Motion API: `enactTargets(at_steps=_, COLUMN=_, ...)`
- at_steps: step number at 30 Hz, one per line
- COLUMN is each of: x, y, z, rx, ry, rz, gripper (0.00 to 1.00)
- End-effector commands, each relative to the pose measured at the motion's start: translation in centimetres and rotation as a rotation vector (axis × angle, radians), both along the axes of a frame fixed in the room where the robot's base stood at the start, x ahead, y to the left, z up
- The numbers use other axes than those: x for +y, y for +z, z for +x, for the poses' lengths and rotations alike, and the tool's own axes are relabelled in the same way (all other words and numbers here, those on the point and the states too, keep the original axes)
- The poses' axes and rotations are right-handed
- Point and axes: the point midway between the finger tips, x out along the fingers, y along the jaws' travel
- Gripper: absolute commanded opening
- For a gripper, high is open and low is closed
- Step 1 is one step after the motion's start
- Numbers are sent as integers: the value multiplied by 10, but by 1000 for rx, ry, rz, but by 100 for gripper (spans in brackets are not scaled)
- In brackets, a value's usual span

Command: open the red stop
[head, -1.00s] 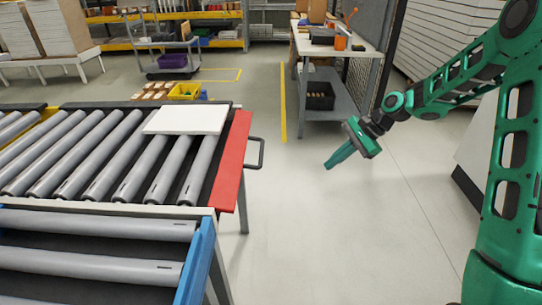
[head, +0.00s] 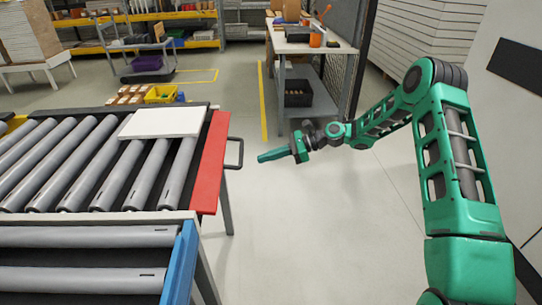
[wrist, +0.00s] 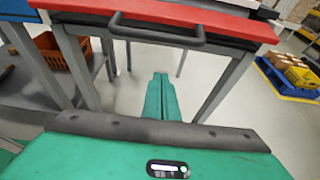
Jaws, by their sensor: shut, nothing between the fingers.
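The red stop (head: 211,163) is a long red bar along the right end of the roller conveyor. It stands up at the end of the rollers, with a dark grey loop handle (head: 237,153) on its outer side. In the wrist view the red stop (wrist: 180,17) runs across the top and its handle (wrist: 158,34) hangs toward me. My gripper (head: 262,157) is shut and empty, just right of the handle and apart from it. In the wrist view my gripper's fingers (wrist: 160,80) point at the space below the handle.
A blue bar (head: 180,262) edges the nearer conveyor. A workbench (head: 310,48) stands at the back right. The floor right of the conveyor is clear. An orange basket (wrist: 62,55) shows beneath in the wrist view.

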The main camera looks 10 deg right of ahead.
Motion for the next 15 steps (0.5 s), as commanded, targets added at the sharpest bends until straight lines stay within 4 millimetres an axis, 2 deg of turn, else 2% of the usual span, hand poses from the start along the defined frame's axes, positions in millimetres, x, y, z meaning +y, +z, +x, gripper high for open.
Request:
enactTargets(at_steps=3, x=23, y=-8, z=0, rx=0, ry=3, rz=-1, gripper=0)
enactTargets(at_steps=10, x=61, y=-22, z=1, rx=-2, ry=3, rz=-1, gripper=0)
enactTargets(at_steps=12, x=58, y=-6, z=3, rx=-6, ry=0, rz=-2, gripper=0)
enactTargets(at_steps=15, x=58, y=6, z=2, rx=-5, ry=1, rz=-2, gripper=0)
